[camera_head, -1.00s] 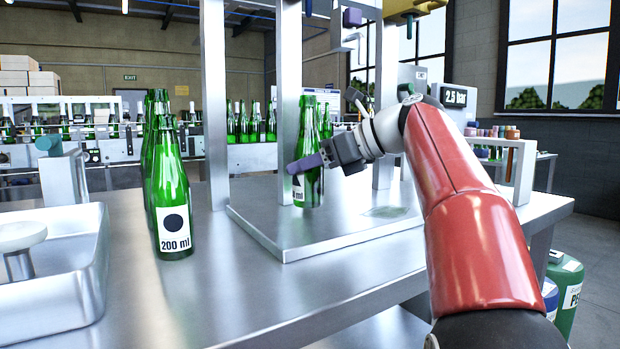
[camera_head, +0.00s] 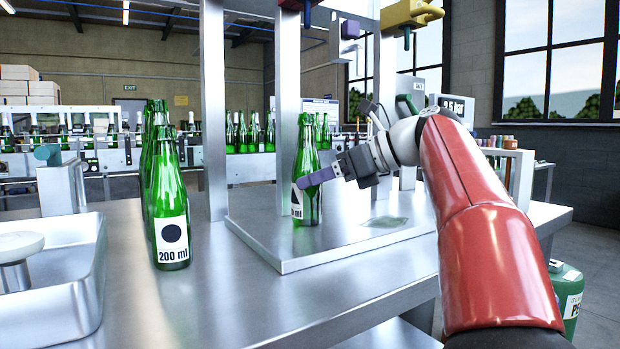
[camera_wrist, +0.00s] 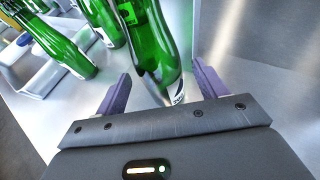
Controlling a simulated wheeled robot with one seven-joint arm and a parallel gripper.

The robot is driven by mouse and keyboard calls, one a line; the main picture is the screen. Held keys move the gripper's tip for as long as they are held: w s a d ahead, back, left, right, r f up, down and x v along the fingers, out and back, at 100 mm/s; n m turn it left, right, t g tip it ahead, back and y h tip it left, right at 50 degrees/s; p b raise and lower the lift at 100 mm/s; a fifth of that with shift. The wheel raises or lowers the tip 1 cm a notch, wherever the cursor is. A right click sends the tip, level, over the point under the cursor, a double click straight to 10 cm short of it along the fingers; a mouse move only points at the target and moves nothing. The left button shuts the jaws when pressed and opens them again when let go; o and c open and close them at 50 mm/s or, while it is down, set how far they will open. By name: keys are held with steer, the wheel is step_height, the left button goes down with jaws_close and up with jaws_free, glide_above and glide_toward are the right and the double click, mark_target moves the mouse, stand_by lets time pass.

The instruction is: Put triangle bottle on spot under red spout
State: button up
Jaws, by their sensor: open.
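A green bottle (camera_head: 307,165) stands upright on the raised metal plate (camera_head: 300,258) of the station, beside a post. In the wrist view the bottle (camera_wrist: 155,45) is between the two spread fingers of my gripper (camera_wrist: 163,88). A dark nozzle with red and blue parts (camera_head: 307,14) hangs above, cut by the top edge; I cannot tell clearly if it is the red spout.
A bottle with a black circle and "200 ml" (camera_head: 171,215) stands on the table at left, with more bottles behind it. A metal tray (camera_head: 85,255) is further left. A yellow spout (camera_head: 410,14) hangs at upper right. Metal posts (camera_head: 215,110) rise around the plate.

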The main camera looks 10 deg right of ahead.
steer(key=p+v, duration=0.2)
steer(key=v, duration=0.7)
